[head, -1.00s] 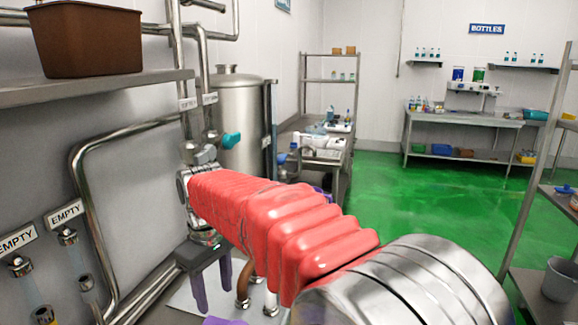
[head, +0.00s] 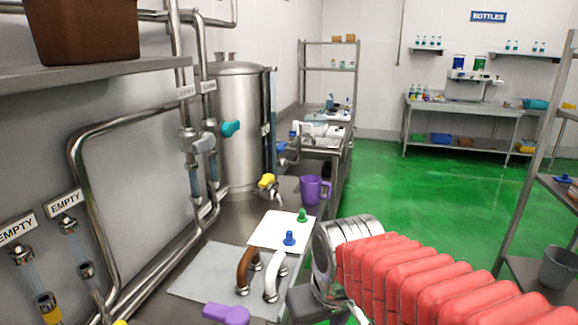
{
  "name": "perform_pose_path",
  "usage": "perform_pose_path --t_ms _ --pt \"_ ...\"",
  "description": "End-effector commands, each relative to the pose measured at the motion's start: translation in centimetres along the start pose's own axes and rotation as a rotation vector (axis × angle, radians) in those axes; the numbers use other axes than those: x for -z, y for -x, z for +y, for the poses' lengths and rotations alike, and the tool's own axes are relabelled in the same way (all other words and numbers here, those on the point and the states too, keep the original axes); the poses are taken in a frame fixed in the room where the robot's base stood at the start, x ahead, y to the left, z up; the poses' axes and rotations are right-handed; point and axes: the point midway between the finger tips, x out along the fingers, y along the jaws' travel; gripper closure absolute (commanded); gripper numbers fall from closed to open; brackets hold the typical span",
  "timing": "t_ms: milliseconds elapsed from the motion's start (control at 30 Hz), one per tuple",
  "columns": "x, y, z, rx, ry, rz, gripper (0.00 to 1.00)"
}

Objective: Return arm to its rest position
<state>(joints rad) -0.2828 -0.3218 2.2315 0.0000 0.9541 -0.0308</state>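My arm in its red ribbed sleeve comes in from the lower right. Its silver end joint stands right of the white board. A dark grey block of my gripper (head: 310,302) shows below that joint at the bottom edge. Its fingers are not visible, so I cannot see whether it is open or shut or holds anything. It is close to the right of the white handle (head: 271,283) on the steel counter (head: 232,215); I cannot tell whether they touch.
A brown handle (head: 247,268), a white board (head: 270,232) with blue and green knobs, a purple cup (head: 315,190) and a purple lever (head: 226,314) are on the counter. Pipes and a steel tank (head: 238,125) stand at left. Green floor (head: 410,200) is open at right.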

Motion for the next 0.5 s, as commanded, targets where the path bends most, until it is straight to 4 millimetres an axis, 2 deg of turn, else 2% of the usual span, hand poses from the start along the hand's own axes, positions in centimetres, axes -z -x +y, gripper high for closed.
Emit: perform_pose_path --t_ms 200,500 --pt "-4.4 0.7 2.7 -0.026 -0.109 0.057 0.52" --pt "-9.3 1.9 5.5 -0.071 -0.223 0.137 0.52"
